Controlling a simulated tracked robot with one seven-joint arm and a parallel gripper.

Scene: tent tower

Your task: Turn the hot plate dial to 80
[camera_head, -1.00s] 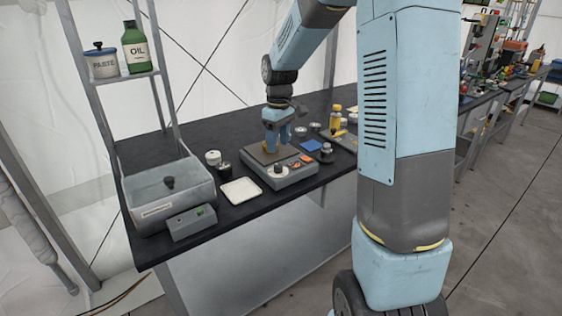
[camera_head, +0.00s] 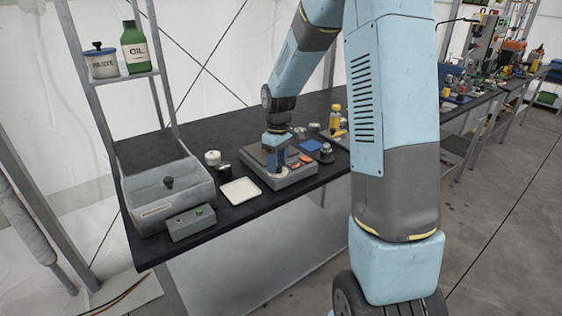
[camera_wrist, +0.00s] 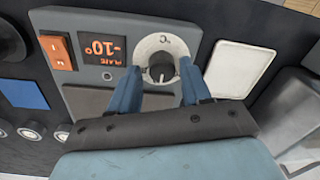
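The grey hot plate (camera_head: 300,174) sits on the black bench. Its dial, a dark knob (camera_wrist: 161,70) on a pale round scale, faces my gripper (camera_wrist: 160,64) in the wrist view. My gripper also shows over the front of the hot plate in the head view (camera_head: 276,169). The two blue fingers are apart, one on each side of the knob, with a gap visible; I cannot tell their exact height or any contact. The orange-lettered display (camera_wrist: 102,48) appears upside down and seems to show 10 with a mark before it.
An orange switch (camera_wrist: 56,52) is on the panel beside the display. A white tray (camera_head: 240,191) lies left of the hot plate, near a grey basin (camera_head: 165,198) and control box (camera_head: 191,222).

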